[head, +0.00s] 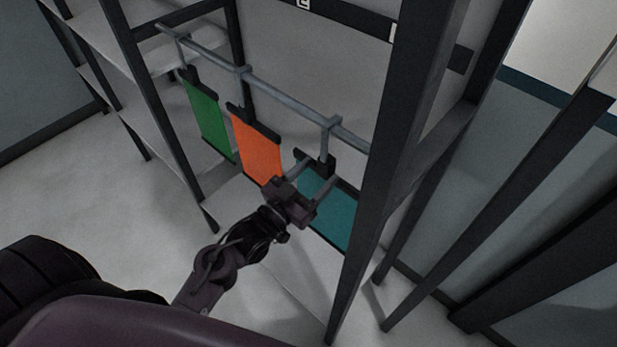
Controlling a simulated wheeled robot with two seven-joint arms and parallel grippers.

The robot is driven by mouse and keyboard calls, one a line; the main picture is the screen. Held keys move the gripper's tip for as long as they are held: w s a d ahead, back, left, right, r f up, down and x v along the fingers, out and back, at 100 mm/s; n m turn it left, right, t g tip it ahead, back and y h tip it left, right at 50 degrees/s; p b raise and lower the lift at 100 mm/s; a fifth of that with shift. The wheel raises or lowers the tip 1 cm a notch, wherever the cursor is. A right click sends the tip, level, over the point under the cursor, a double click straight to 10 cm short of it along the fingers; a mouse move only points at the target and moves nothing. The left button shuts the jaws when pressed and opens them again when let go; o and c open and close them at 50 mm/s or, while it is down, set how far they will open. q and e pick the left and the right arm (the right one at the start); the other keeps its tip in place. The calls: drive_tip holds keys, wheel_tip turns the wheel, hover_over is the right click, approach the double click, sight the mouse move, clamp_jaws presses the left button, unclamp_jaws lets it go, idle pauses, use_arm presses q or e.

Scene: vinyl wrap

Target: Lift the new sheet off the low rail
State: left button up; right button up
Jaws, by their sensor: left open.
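A grey low rail (285,100) runs across the rack, with three sheets hanging below it from dark clips. They are a green sheet (208,120) at left, an orange sheet (257,150) in the middle and a teal sheet (338,218) at right. No marking shows which one is new. My left gripper (319,172) is open at the teal sheet's top, its two fingers on either side of the dark clip (325,162). I cannot tell whether they touch it. The gripper hides part of the teal sheet's upper left. My right gripper is not in view.
A dark rack post (386,150) stands just right of the teal sheet. Grey shelves (95,50) with dark posts stand at left. A dark wheel (40,280) shows at lower left. The floor (110,195) in front of the rack is clear at left.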

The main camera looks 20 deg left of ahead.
sight(334, 157)
use_arm(q)
drive_tip(key=p+x, duration=0.1)
drive_tip(key=x, duration=0.4)
drive_tip(key=shift+w+r+p, duration=0.1)
drive_tip(key=shift+w+p, duration=0.1)
drive_tip(key=shift+p, duration=0.15)
drive_tip(key=shift+w+d, duration=0.2)
drive_tip(key=shift+w, duration=0.25)
drive_tip(key=c, duration=1.2)
wheel_tip(334, 157, up, 2)
drive_tip(key=shift+r+p, duration=0.1)
drive_tip(key=shift+p, duration=1)
drive_tip(key=shift+s, duration=0.1)
